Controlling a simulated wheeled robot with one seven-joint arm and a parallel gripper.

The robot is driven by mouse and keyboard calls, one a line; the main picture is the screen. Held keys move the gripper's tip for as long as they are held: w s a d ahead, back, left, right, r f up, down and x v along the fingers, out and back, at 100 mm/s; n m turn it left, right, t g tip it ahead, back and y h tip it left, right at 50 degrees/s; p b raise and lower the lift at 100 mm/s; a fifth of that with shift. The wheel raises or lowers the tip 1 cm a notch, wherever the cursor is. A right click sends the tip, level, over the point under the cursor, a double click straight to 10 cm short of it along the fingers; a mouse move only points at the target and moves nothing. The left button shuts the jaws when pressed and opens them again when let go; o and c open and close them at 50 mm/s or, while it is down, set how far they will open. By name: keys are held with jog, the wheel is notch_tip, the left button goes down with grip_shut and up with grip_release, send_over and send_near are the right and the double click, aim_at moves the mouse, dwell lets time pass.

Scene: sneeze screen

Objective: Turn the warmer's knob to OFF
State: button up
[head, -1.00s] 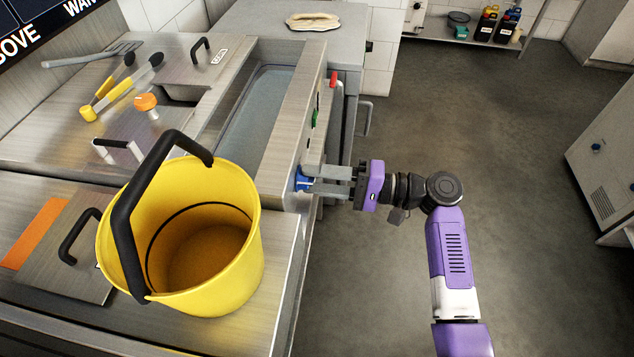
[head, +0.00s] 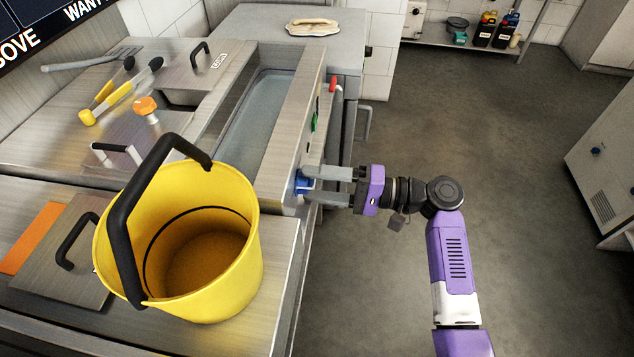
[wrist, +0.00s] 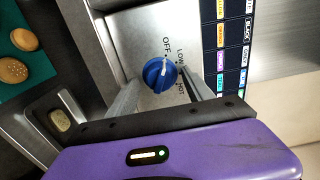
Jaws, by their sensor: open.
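The blue knob (wrist: 160,74) is on the warmer's front panel (wrist: 150,30), with OFF, LOW and HOT printed around it in the wrist view. Its white pointer line points up, towards OFF; whether it is exactly on OFF I cannot tell. In the head view, the knob (head: 302,183) shows small on the panel, partly covered by a finger. My gripper (head: 312,185) is open, its fingers reaching the panel from the right. In the wrist view, the fingers stand on either side of the knob, with a gap visible on the left.
A large yellow bucket (head: 240,270) stands on the counter left of my gripper. A red knob (head: 333,82) and green tag (head: 315,122) are farther along the front. The floor (head: 480,130) to the right is clear.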

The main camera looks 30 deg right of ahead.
jog(key=v, duration=0.8)
dwell(0.4)
